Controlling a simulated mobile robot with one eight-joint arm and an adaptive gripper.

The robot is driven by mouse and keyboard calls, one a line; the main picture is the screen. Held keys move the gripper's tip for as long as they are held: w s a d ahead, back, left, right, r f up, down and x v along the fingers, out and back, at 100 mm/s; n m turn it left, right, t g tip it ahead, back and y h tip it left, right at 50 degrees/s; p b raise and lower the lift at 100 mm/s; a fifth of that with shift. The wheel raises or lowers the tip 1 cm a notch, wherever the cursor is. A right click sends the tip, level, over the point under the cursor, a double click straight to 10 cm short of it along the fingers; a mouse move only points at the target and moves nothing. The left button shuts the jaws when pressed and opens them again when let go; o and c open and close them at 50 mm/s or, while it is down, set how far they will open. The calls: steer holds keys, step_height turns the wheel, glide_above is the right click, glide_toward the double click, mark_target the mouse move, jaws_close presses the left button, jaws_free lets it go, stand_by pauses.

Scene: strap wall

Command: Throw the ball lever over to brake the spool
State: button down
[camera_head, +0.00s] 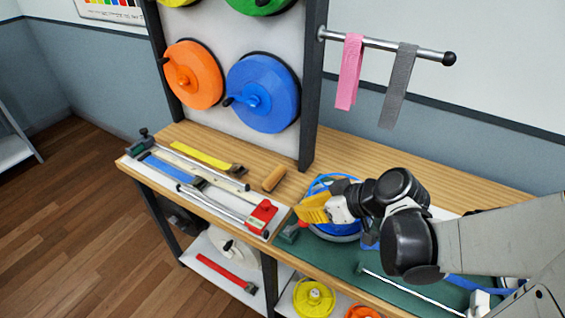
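A spool with a blue rim (352,237) lies on the bench, partly hidden behind my arm and gripper. A small red-orange knob (303,224) shows at its left, just under the yellow fingertips. It may be the lever's ball, but the lever's arm is hidden. My gripper (313,209), with yellow fingers, reaches in from the right just above this knob. The frame does not show whether it touches the knob or whether the fingers are apart.
Orange (198,82) and blue (268,103) spools hang on the upright panel. Pink (349,75) and grey (398,85) straps hang from a rail. A red-ended tool (263,214) and a wooden roller (274,179) lie left of my gripper.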

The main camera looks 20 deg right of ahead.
step_height(320, 180, up, 3)
steer(key=w+a+p, duration=0.2)
steer(key=w, duration=0.1)
steer(key=s+d+r+p, duration=0.3)
steer(key=s+d+r, duration=0.1)
steer(key=s+d, duration=0.2)
steer(key=shift+s+r+p, duration=0.3)
steer(key=shift+s+p, duration=0.05)
steer(key=shift+s, duration=0.1)
